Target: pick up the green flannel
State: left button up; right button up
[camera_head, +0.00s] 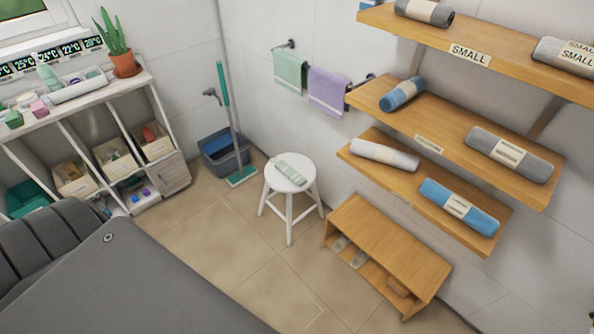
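A small folded pale green cloth (291,171) lies on the round seat of a white stool (290,183) in the middle of the head view. A larger green cloth (290,72) hangs on a wall rail behind it, left of a purple cloth (328,91). The picture does not settle which green cloth is the flannel. Neither of my grippers shows in the head view.
Wooden wall shelves (455,113) with rolled towels and a low wooden bench (388,250) stand on the right. A bucket (224,152) and mop (226,95) stand behind the stool. A white shelf unit (100,112) is at left. Tiled floor (245,235) before the stool is clear.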

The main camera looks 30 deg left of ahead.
aim_at(295, 177)
jog(key=i, duration=0.8)
jog(key=u, duration=1.3)
